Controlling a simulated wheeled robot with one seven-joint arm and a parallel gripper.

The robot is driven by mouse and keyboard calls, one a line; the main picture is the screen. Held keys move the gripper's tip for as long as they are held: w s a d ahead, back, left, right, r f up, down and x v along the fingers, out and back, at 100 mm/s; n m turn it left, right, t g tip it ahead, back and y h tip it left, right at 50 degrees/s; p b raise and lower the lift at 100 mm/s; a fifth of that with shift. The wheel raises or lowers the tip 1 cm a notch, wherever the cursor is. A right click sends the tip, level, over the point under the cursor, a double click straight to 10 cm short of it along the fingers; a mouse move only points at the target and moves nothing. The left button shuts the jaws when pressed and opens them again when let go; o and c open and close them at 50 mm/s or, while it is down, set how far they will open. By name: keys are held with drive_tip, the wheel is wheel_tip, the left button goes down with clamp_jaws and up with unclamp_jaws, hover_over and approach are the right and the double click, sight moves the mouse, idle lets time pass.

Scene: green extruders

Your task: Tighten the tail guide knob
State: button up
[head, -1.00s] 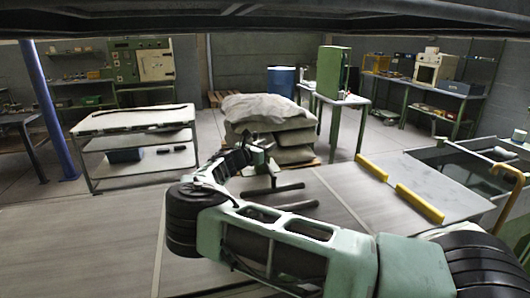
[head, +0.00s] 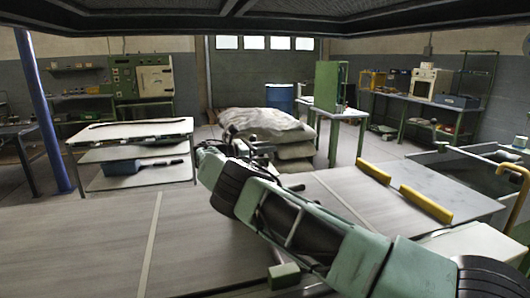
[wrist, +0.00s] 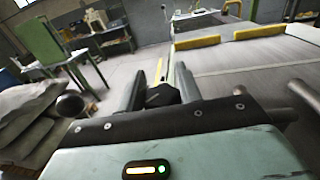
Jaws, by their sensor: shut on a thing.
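In the wrist view, my gripper (wrist: 160,92) has its two dark fingers on either side of a black knob (wrist: 162,96). The gripper is shut on this knob, and the fingers hide its sides. In the head view, my gripper (head: 254,147) is at the far edge of the grey table, in front of the stacked sacks. The knob is too small and covered there to make out clearly.
Grey sacks (head: 268,126) are stacked just beyond the gripper. Yellow blocks (head: 424,205) lie on the table top (head: 90,235) to the right. A metal bar (wrist: 303,97) lies right of the gripper. A shelved cart (head: 130,129) stands at left.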

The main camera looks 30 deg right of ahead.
drive_tip(key=shift+m+g+b, duration=0.4)
drive_tip(key=shift+g+b, duration=0.2)
drive_tip(key=shift+g, duration=0.1)
idle(0.4)
drive_tip(key=o, duration=1)
